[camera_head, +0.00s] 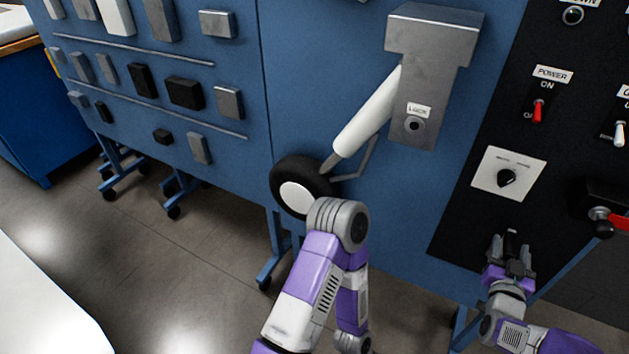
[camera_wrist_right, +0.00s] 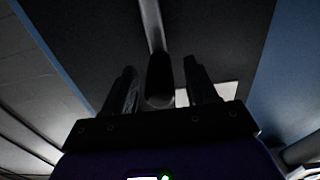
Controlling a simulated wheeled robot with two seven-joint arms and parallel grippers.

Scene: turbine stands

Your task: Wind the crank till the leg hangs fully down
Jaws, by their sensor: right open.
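The leg (camera_head: 368,118) is a white strut that slants down and left from a grey bracket (camera_head: 425,70) marked LOCK. A black wheel with a pale hub (camera_head: 297,198) is at its lower end. At the right edge, a red arm on a grey hub with a black knob (camera_head: 603,229) looks like the crank and is partly cut off. My right gripper (camera_head: 511,252) is open, left of and below it. In the wrist view, a dark cylinder (camera_wrist_right: 159,75) on a pale bar shows between its fingers; I cannot tell whether they touch. My left gripper is out of sight.
The black panel carries a POWER switch (camera_head: 538,111) and a dial on a white plate (camera_head: 508,175). My left arm rises in front of the wheel's lower edge. A blue board (camera_head: 220,120) with grey and black blocks stands left. A white surface (camera_head: 40,300) is at lower left.

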